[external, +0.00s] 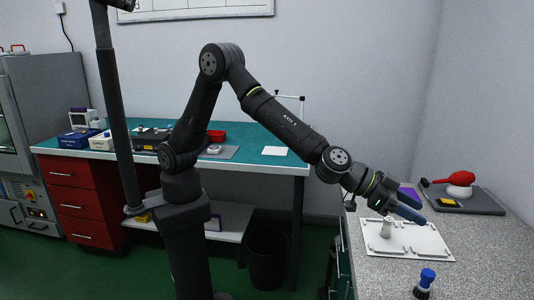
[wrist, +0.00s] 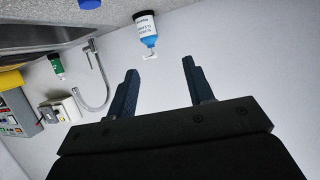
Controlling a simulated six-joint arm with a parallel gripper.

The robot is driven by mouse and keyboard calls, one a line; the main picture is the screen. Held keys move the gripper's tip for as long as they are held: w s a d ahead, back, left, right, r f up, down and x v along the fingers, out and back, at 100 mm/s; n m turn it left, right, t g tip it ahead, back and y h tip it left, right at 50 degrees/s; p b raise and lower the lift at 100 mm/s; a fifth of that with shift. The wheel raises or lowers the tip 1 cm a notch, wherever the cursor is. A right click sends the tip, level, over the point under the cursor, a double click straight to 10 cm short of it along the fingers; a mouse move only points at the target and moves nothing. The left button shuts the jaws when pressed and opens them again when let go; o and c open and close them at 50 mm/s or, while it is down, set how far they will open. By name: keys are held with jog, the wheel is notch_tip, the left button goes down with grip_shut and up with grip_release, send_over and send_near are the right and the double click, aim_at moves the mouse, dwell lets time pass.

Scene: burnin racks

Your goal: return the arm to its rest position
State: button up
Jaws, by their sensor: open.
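My arm reaches to the right from its base and is bent at the elbow. My gripper (external: 412,212) is at the right, above a white board (external: 425,242) on a speckled counter. A small pale cylinder (external: 387,229) stands on the board, close below and left of the gripper. In the wrist view my gripper (wrist: 160,69) shows two dark blue fingers spread apart with nothing between them. Beyond the fingers is plain pale wall.
A blue-topped dark item (external: 425,282) stands at the counter's front. A grey tray (external: 485,205) with a red-and-white object (external: 460,184) is behind. The wrist view, tilted, shows a labelled bottle (wrist: 146,29) and a curved metal tap (wrist: 102,85). A green-topped bench (external: 250,140) stands behind my arm.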

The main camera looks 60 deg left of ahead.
jog(key=w+a+n+t+y, duration=0.2)
jog(key=w+a+n+t, duration=0.1)
jog(key=w+a, duration=1.3)
jog(key=shift+w+a+r, duration=0.15)
jog(key=shift+w+r, duration=0.15)
jog(key=shift+r, duration=0.15)
